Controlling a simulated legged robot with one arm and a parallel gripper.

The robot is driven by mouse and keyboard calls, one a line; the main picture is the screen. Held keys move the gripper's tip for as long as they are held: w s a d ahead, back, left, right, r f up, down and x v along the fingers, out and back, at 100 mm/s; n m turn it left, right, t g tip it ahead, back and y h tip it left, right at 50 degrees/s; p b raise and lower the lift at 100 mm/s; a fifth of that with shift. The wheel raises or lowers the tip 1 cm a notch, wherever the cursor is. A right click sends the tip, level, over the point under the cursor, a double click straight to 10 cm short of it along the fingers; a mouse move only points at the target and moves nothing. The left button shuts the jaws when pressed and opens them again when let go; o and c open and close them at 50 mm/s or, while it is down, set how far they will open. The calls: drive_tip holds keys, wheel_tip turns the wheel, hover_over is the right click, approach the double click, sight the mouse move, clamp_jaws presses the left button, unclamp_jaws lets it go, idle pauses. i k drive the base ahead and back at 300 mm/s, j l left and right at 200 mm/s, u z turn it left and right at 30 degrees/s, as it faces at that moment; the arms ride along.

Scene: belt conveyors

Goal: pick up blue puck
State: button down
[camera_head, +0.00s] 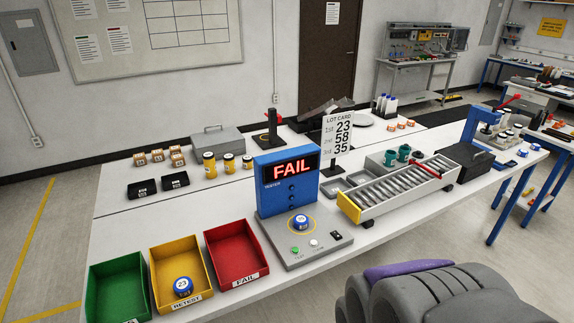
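A blue puck (300,222) with a white label sits inside the yellow ring on the tester's grey base (322,247). The tester's blue box (285,194) behind it shows FAIL in red. Another blue puck (183,286), numbered 23, lies in the yellow RETEST bin (160,255). A grey ribbed part of mine with a purple piece shows at the lower right, apart from both pucks. No fingertips can be made out there, so I cannot tell whether my gripper is open or shut.
A green bin (102,277) and a red FAIL bin (231,245) flank the yellow one. A roller conveyor (392,190) lies right of the tester. A lot card (338,133) reads 23, 58, 35. A blue press (484,128) with small pucks stands at the far right.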

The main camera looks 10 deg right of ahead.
sight(300, 221)
drive_tip(key=i+j, duration=0.3)
drive_tip(key=i, duration=0.25)
drive_tip(key=i+j, duration=0.3)
drive_tip(key=i, duration=0.25)
drive_tip(key=l+z, duration=0.05)
